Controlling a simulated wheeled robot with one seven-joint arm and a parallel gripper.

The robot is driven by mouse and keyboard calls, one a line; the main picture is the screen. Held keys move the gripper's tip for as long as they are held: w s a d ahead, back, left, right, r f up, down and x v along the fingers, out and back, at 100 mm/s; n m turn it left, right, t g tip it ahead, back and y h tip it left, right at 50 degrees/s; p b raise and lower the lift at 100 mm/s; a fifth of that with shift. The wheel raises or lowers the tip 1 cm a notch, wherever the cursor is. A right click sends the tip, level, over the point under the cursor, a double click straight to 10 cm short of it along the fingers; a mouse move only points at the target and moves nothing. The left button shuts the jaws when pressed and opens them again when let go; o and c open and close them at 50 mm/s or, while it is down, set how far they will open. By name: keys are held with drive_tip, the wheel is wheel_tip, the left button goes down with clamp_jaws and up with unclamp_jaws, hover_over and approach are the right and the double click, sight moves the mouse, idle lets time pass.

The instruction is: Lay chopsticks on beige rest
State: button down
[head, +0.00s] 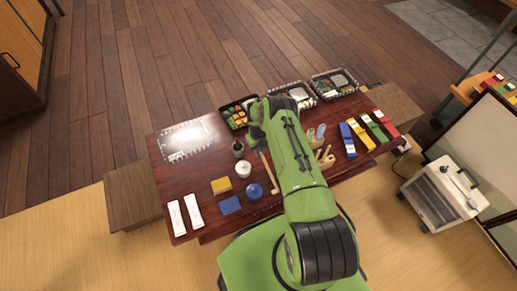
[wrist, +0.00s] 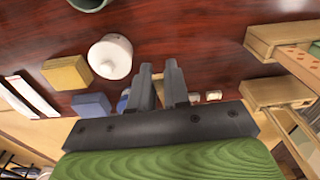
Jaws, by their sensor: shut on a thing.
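The chopsticks (head: 267,171) show in the head view as a thin light-brown stick slanting just left of my arm, right of the white jar. The beige one looks like the rest, partly hidden behind the gripper body.
Left of the gripper are a white jar (head: 243,169), a dark green cup (head: 238,150), a round blue thing (head: 254,191), a yellow block (head: 221,185) and a blue block (head: 230,205). Wooden pieces (wrist: 277,90) stand to the right. Lunch boxes (head: 333,85) line the back.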

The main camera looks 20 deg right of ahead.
wheel_tip(320, 180, down, 3)
drive_tip(key=shift+r+b, duration=0.1)
drive_tip(key=shift+b, duration=0.65)
drive_tip(key=shift+f, duration=1.15)
drive_tip(key=c, duration=0.5)
unclamp_jaws()
drive_tip(key=shift+c, duration=0.2)
drive_tip(key=shift+r+p, duration=2.7)
drive_tip(key=shift+r, duration=0.85)
